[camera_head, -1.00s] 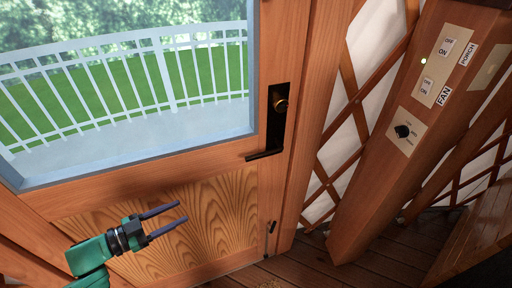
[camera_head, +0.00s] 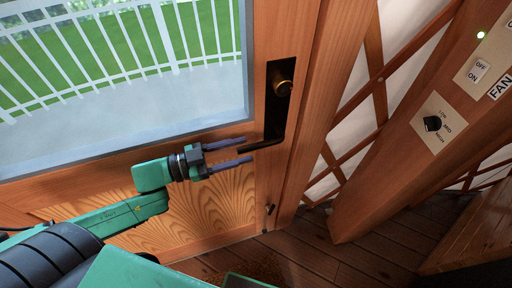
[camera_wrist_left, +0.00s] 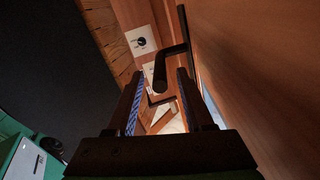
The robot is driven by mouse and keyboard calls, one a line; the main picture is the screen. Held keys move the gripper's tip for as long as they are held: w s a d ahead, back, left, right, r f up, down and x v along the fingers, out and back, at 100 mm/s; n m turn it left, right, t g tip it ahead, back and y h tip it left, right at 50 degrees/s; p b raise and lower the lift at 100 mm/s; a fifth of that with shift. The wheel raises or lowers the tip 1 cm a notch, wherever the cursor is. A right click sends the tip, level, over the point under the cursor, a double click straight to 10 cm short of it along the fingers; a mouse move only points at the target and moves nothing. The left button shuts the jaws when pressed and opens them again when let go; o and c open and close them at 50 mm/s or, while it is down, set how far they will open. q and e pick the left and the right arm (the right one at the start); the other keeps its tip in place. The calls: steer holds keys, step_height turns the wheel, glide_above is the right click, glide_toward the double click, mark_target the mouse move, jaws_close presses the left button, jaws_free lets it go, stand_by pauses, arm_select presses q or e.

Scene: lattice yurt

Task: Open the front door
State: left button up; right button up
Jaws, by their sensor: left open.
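The front door (camera_head: 190,215) is wood with a large window and looks shut in its frame. In the left wrist view the lever (camera_wrist_left: 172,52) reaches between the open fingers, with a visible gap on both sides. I cannot tell whether either finger touches it. My right gripper is not in view.
A wooden post with a dial (camera_head: 432,123) and a fan switch stands right of the door frame. Behind it is a white wall with wooden lattice. A wooden piece of furniture (camera_head: 475,235) stands at the lower right. Plank floor (camera_head: 345,262) shows between.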

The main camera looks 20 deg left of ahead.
mark_target(255, 145)
arm_select(q)
steer(key=x, duration=0.3)
steer(key=shift+w+d+r, duration=0.1)
steer(key=shift+d+r, duration=0.05)
steer(key=shift+d, duration=0.1)
steer(key=shift+w+d, duration=0.1)
steer(key=shift+d, duration=0.1)
steer(key=shift+w+d, duration=0.15)
steer(key=c, duration=0.8)
jaws_close()
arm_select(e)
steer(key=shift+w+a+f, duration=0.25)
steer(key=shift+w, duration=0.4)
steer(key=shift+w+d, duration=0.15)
